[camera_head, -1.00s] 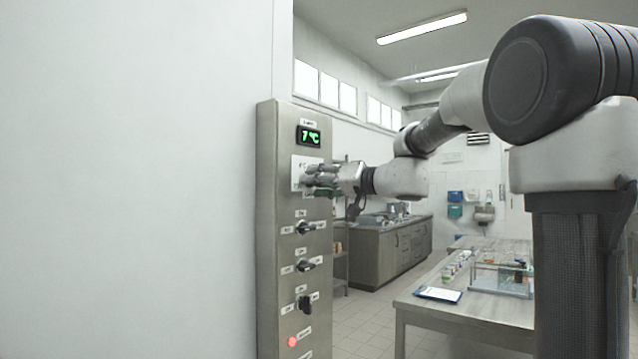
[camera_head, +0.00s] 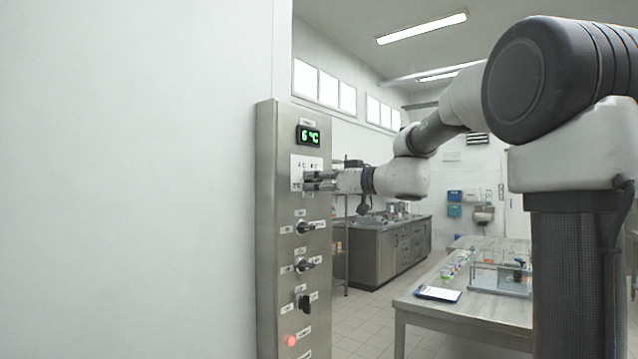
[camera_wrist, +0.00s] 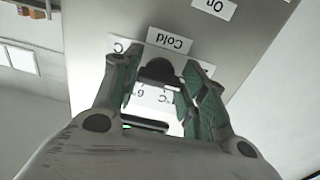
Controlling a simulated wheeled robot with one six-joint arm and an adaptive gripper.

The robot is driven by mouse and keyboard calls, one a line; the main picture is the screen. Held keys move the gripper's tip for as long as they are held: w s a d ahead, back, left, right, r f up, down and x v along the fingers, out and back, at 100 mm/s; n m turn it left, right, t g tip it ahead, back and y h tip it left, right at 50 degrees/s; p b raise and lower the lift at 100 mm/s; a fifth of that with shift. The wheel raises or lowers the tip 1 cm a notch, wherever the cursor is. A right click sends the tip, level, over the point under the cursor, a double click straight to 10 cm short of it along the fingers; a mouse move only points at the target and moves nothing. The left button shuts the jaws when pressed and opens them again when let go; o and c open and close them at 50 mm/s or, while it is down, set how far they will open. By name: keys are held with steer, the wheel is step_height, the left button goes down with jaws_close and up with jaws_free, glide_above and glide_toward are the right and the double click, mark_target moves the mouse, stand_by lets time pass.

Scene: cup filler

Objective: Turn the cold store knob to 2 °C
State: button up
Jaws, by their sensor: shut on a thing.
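The cold store knob (camera_wrist: 158,72) is dark and sits on a white scale plate (camera_head: 298,163) near the top of the steel panel. My gripper (camera_wrist: 160,82) is shut on the knob, with a green-padded finger on each side of it. In the head view my gripper (camera_head: 318,181) covers the knob. Above the plate, the green display (camera_head: 308,135) reads 6 °C.
Below on the same steel panel (camera_head: 268,230) are several dark switches (camera_head: 305,228) and a lit red button (camera_head: 291,341). A table (camera_head: 480,308) with a clipboard stands at the right. A white wall (camera_head: 130,180) fills the left.

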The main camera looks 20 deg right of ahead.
steer(key=shift+f, duration=0.15)
steer(key=o, duration=1)
steer(key=v, duration=1.2)
